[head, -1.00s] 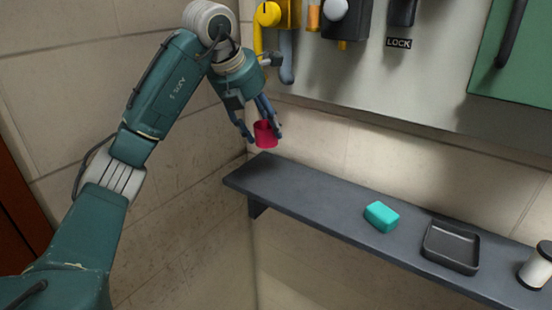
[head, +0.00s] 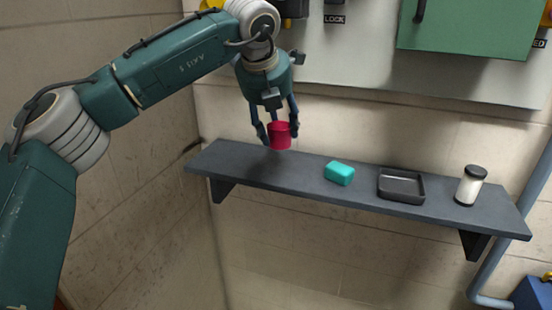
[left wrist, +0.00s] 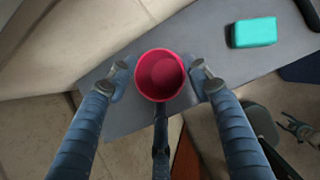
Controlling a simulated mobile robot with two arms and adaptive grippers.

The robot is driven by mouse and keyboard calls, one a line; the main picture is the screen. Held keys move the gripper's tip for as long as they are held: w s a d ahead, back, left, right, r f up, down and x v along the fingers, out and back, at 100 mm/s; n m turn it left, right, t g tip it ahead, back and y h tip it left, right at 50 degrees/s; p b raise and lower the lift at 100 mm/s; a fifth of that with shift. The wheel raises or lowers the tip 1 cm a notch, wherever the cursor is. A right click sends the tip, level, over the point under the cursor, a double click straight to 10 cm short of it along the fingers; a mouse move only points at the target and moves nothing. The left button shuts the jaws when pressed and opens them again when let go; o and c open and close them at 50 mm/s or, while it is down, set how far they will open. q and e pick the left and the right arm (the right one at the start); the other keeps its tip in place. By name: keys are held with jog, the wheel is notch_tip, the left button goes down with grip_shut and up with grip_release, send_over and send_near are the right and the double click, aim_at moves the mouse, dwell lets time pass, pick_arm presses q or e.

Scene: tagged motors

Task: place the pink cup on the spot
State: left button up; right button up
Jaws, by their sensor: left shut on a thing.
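The pink cup (head: 279,137) is held upright in my left gripper (head: 278,132), above the left part of the dark grey shelf. In the left wrist view the cup (left wrist: 160,75) shows from above, empty, with the fingers of my left gripper (left wrist: 162,78) around it. The gripper is shut on the cup. The cup appears clear of the shelf (head: 225,160). I see no marked spot on the shelf; whether one is hidden I cannot tell. My right gripper does not show in the head view.
A teal block (head: 339,173), a black tray (head: 401,186) and a white jar with a dark lid (head: 470,186) stand along the shelf to the right of the cup. A wall panel with a green box (head: 470,28) is above. The shelf's left end is bare.

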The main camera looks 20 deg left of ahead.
aim_at(274, 145)
pick_arm(q)
notch_tip(274, 145, down, 2)
jog(key=shift+w+a+f, duration=0.1)
jog(key=shift+a+f, duration=0.05)
jog(key=f+p, duration=0.2)
jog(key=f, duration=0.1)
jog(key=shift+s+f, duration=0.2)
jog(key=shift+f, duration=0.35)
jog(key=shift+w+f, duration=0.1)
jog(key=shift+f, duration=0.05)
jog(key=o, duration=1.1)
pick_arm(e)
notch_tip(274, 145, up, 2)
